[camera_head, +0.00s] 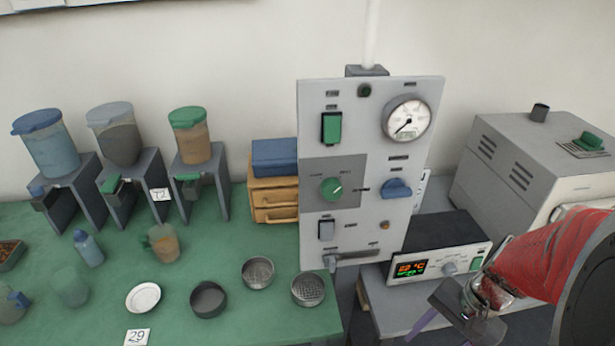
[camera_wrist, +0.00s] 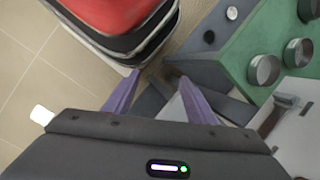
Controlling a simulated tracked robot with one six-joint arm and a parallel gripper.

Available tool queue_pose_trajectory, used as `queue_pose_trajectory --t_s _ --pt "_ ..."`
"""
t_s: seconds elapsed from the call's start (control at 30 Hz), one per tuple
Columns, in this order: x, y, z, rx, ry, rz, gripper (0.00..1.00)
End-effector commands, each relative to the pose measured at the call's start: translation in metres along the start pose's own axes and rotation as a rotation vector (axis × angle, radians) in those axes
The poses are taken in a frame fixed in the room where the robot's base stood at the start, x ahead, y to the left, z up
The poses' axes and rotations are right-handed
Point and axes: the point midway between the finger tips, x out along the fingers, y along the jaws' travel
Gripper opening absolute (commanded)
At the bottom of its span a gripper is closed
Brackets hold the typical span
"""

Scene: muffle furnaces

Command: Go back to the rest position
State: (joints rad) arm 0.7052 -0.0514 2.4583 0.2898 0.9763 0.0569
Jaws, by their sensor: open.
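My gripper (camera_wrist: 160,98) shows in the wrist view with its two purple fingers spread apart and nothing between them. The fingers point down past my red body part toward the floor and the corner of the green bench. In the head view my gripper (camera_head: 446,330) is at the lower right, in front of the grey controller box (camera_head: 440,256) with the lit display. One finger shows clearly there; the other is partly cut off by the frame edge. My red arm covers part of the furnace at the right.
The green bench (camera_head: 60,240) holds hoppers, a white dish (camera_head: 143,298), a dark pan (camera_head: 208,299) and two sieves (camera_head: 308,289). A grey control panel (camera_head: 345,110) stands upright in the middle. A grey furnace (camera_head: 515,160) is at the right. Tiled floor (camera_wrist: 40,75) is clear at left.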

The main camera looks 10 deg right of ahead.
Motion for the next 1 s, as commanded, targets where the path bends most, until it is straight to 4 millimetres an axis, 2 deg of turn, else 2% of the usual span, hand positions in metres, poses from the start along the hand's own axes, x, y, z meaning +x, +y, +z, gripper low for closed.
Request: queue_pose_trajectory --t_s 0.37,0.57,0.77,1.0 --pt "-0.049 -0.036 0.013 -0.406 0.253 0.128 0.51" --pt "-0.076 -0.06 0.029 -0.584 0.379 0.158 0.51" --pt "-0.1 -0.086 0.056 -0.744 0.49 0.154 0.51" --pt "-0.124 -0.118 0.101 -0.921 0.598 0.086 0.51"
